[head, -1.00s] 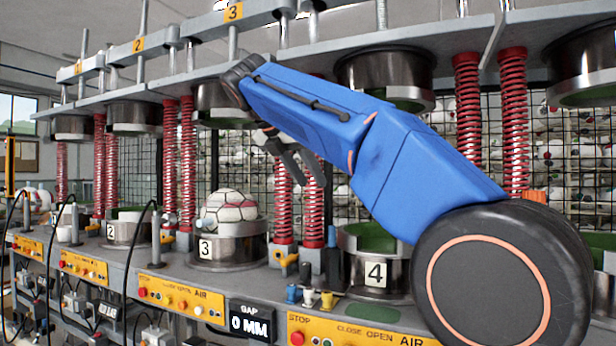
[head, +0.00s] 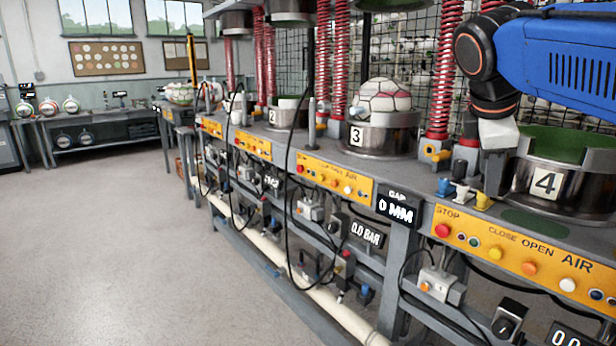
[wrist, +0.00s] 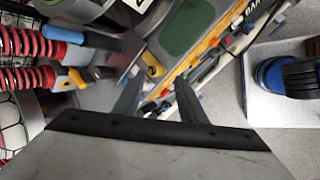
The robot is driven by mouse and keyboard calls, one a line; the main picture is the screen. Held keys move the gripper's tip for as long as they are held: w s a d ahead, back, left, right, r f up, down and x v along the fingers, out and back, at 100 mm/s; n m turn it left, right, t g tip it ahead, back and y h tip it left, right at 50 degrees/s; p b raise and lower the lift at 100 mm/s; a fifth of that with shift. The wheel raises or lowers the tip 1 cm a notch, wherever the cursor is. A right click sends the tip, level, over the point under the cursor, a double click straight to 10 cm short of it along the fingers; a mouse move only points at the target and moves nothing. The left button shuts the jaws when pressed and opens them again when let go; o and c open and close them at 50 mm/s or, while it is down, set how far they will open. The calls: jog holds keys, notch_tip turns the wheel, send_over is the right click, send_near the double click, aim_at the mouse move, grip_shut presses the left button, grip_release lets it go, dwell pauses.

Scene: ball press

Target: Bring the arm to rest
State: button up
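My arm is at the right edge of the head view, bent with its black wrist hanging down over the bench between stations 3 and 4. My gripper's pale body shows below the wrist, left of the station 4 mould (head: 560,165), but its fingers are hard to make out there. In the wrist view my gripper (wrist: 158,88) has its two fingers apart with nothing held between them.
The press bench carries an orange button panel (head: 530,255) along its front, and red springs (head: 447,65) rise behind. Cables hang below the panels. Open grey floor (head: 110,250) lies to the left. A side bench (head: 105,145) with several balls stands at the back left.

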jog(key=s+a+f+m+y, duration=0.1)
jog(key=s+f+m, duration=0.3)
jog(key=f, duration=0.5)
jog(key=s+a+f+m+y, duration=0.2)
jog(key=s+f+m, duration=0.3)
jog(key=f, duration=0.5)
jog(key=s+a+f+m+y, duration=0.1)
jog(key=s+a+f+m, duration=0.1)
jog(key=s+f+m, duration=0.2)
jog(key=s+f, duration=0.3)
jog(key=f, duration=0.3)
jog(key=shift+s+a+m, duration=0.15)
jog(key=shift+a+m, duration=0.05)
jog(key=shift+m, duration=0.2)
